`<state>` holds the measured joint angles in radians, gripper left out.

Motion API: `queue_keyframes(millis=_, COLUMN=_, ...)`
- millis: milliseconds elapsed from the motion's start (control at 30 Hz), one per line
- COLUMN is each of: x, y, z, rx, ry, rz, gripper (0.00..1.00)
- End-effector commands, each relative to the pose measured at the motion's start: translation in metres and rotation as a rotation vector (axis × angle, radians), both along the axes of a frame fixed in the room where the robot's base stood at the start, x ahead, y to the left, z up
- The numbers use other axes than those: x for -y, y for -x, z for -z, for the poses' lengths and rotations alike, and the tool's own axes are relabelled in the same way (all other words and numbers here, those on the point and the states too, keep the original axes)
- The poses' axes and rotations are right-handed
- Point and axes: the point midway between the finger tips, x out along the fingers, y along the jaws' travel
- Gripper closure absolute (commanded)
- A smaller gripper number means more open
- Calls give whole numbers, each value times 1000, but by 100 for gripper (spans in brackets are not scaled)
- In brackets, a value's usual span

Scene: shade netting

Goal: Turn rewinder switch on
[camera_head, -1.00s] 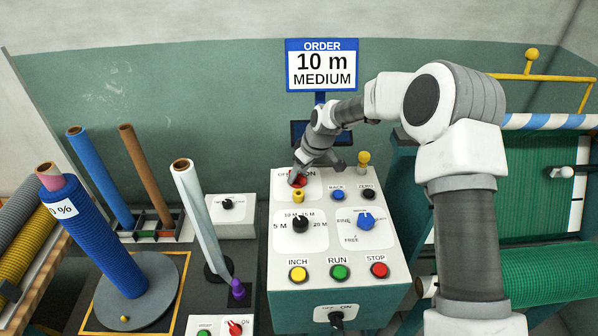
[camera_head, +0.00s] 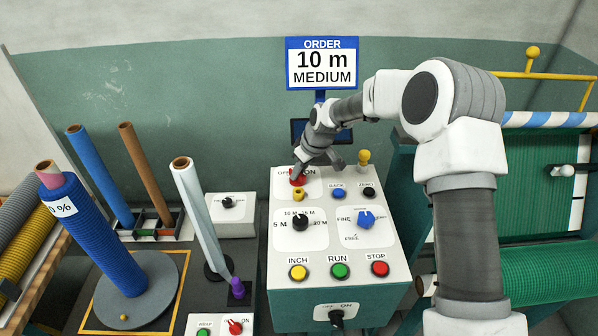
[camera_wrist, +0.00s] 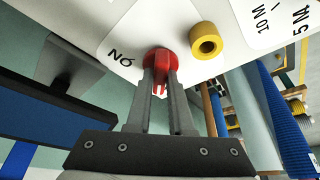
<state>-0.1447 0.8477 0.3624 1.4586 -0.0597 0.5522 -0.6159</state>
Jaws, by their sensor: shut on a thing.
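The red rotary switch (camera_head: 298,180) sits at the upper left of the white control box's sloped panel, between OFF and ON labels. My gripper (camera_head: 299,171) reaches it from above and partly covers it and the OFF label. In the wrist view, my gripper (camera_wrist: 160,80) has its two grey fingers closed on the raised handle of the red switch (camera_wrist: 159,57). The ON label shows left of the switch there. I cannot tell exactly which label the handle points at.
A yellow ring-shaped part (camera_head: 298,195) stands close below the switch, also seen in the wrist view (camera_wrist: 206,41). A black length knob (camera_head: 300,222), a blue selector (camera_head: 366,220) and several push buttons share the panel. A yellow-topped post (camera_head: 364,159) stands right of my gripper.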

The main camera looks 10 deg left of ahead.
Motion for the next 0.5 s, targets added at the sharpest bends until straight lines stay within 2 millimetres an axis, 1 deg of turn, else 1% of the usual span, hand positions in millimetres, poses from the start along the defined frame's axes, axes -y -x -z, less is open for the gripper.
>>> queue_keyframes(millis=267, x=-1, y=1, z=4, rx=3, ry=2, rz=152, gripper=100)
queue_keyframes(millis=500, x=-3, y=2, z=4, rx=4, ry=1, rz=369, gripper=100)
